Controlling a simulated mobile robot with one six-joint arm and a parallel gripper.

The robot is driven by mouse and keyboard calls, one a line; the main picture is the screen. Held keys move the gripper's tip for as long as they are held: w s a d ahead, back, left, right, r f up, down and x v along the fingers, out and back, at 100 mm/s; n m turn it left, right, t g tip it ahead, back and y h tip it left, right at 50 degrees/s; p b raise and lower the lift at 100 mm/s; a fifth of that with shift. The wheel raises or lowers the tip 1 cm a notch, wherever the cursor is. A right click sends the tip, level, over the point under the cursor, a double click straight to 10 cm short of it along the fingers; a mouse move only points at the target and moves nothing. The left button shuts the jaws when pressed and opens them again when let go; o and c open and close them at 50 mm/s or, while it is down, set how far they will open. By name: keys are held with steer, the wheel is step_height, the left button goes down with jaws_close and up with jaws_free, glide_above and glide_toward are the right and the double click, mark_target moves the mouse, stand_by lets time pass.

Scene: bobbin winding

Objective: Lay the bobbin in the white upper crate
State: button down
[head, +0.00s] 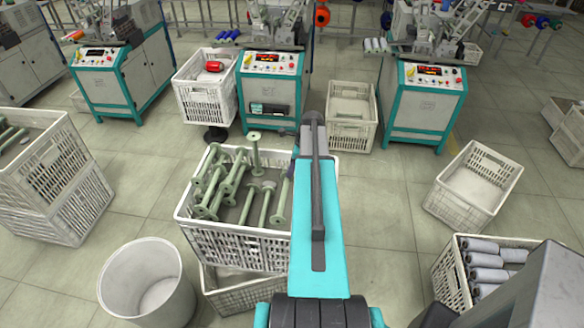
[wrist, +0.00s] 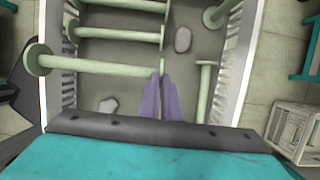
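The white upper crate (head: 232,245) stands stacked on another crate in the middle of the head view. Several pale green bobbins (head: 229,178) lie in it, and one (head: 254,151) stands upright near its back edge. In the wrist view the crate's wall (wrist: 233,70) shows at right, with bobbins lying across the inside. One long bobbin (wrist: 100,66) reaches across the left wall to near my fingertips. My gripper (wrist: 161,80) points down into the crate. Its two purple fingers are close together, with nothing visible between them. In the head view my arm hides the gripper and the crate's right part.
A lower crate (head: 238,293) is under the upper one. A white bin (head: 150,285) stands at front left. Other crates stand at far left, at right (head: 473,188) and behind, one with a red spool (head: 214,66). Winding machines (head: 425,95) line the back. Floor is clear at right centre.

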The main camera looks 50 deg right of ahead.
mark_target(293, 181)
steer(key=shift+f+b, duration=2.1)
steer(key=shift+f, duration=2.4)
steer(key=c, duration=1.9)
jaws_free()
steer(key=shift+r, duration=0.1)
steer(key=b+v, duration=0.2)
steer(key=v, duration=1.1)
steer(key=shift+r+b, duration=0.3)
steer(key=shift+b, duration=0.1)
steer(key=shift+d, duration=0.1)
